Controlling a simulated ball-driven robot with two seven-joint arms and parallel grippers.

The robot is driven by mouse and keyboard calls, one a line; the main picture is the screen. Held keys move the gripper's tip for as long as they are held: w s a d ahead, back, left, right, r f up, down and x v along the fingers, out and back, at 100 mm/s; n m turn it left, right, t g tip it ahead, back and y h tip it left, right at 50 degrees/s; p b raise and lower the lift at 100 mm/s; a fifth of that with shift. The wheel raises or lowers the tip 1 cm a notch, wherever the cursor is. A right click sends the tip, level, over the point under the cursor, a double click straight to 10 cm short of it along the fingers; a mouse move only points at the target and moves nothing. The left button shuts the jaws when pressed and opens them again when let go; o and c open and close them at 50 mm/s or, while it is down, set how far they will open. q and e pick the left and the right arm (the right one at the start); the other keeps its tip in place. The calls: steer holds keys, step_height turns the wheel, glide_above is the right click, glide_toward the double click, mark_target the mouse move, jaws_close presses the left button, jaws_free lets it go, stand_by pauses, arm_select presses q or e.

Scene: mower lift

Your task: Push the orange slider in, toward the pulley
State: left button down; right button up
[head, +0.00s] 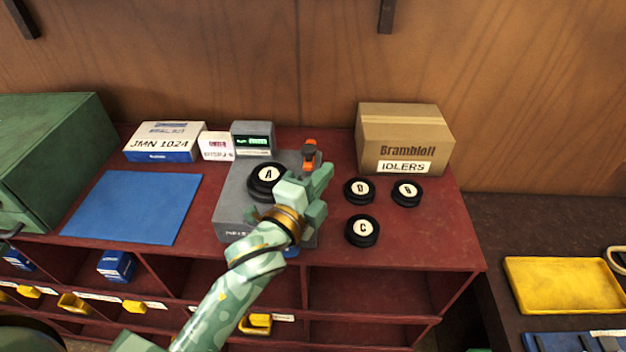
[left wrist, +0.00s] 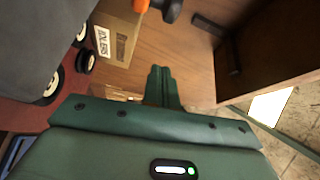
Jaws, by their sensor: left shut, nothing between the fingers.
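The orange slider (head: 310,152) stands at the back right of the grey fixture (head: 232,205). The black pulley marked A (head: 267,175) sits on the fixture, left of the slider. My left gripper (head: 318,178) is just in front of the slider and right of pulley A, and hides part of the fixture. I cannot tell whether it touches the slider. In the left wrist view the closed green fingers (left wrist: 161,88) are empty, and part of the orange slider (left wrist: 142,5) shows at the top edge. My right gripper is not in view.
Black pulleys D (head: 359,191), B (head: 406,193) and C (head: 362,231) lie right of the fixture. An idlers carton (head: 403,138) stands behind them. A small grey display box (head: 253,138) and white boxes stand at the back left. A blue mat (head: 135,207) lies clear at left.

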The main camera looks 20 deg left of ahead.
mark_target(310, 155)
arm_select(q)
steer(key=w, duration=0.1)
steer(key=w+a, duration=0.1)
steer(key=w, duration=0.1)
steer(key=w+a+p, duration=0.1)
steer(key=w, duration=0.1)
steer(key=shift+a+f, duration=0.1)
steer(key=shift+s+a, duration=0.15)
steer(key=shift+a, duration=0.2)
steer(key=shift+d, duration=0.1)
